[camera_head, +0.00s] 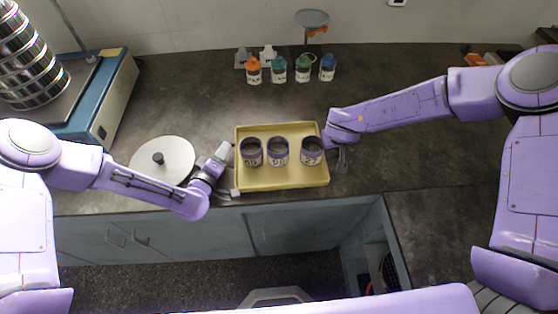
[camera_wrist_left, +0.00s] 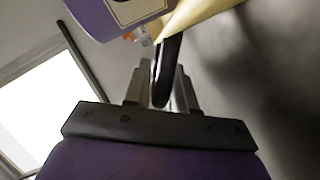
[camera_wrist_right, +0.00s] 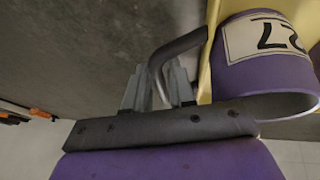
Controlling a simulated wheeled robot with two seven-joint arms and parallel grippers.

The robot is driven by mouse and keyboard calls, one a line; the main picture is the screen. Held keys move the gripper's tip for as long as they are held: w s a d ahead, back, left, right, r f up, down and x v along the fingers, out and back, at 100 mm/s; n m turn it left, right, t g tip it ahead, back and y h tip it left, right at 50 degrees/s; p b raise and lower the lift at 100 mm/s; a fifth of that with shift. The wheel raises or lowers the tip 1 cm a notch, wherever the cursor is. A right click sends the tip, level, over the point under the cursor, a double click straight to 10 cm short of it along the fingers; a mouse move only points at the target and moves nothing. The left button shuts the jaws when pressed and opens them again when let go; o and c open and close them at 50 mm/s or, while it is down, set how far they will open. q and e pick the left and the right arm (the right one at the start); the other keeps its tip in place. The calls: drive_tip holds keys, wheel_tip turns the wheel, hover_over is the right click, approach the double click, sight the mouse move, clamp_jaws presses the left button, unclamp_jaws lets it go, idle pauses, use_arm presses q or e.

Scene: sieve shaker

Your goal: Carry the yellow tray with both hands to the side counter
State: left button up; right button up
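The yellow tray (camera_head: 282,180) is at the front edge of the dark counter, and I cannot tell whether its base touches the counter. Three purple cups with dark contents stand in it: left (camera_head: 251,158), middle (camera_head: 278,158) and right (camera_head: 312,157). My left gripper (camera_head: 233,192) is at the tray's left end; in the left wrist view its fingers close around a dark handle (camera_wrist_left: 168,65). My right gripper (camera_head: 342,158) is at the right end; in the right wrist view its fingers close around a curved dark handle (camera_wrist_right: 172,48). A labelled cup (camera_wrist_right: 268,65) shows beside it.
A sieve stack (camera_head: 30,65) on a blue-and-white machine (camera_head: 115,95) stands far left. Several colour-capped bottles (camera_head: 279,74) stand behind. The side counter (camera_head: 440,240) at front right has bare surface.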

use_arm(q)
drive_tip(key=shift+o, duration=0.8)
drive_tip(key=shift+w, duration=0.1)
use_arm(e)
drive_tip(key=shift+o, duration=0.8)
drive_tip(key=shift+w+r, duration=0.1)
use_arm(q)
drive_tip(key=shift+r, duration=0.15)
drive_tip(key=shift+s, duration=0.2)
use_arm(e)
drive_tip(key=shift+r, duration=0.1)
use_arm(q)
drive_tip(key=v, duration=1.1)
drive_tip(key=shift+s+a+r, duration=0.1)
drive_tip(key=shift+s+a, duration=0.1)
drive_tip(key=shift+s, duration=0.15)
use_arm(e)
drive_tip(key=v, duration=1.2)
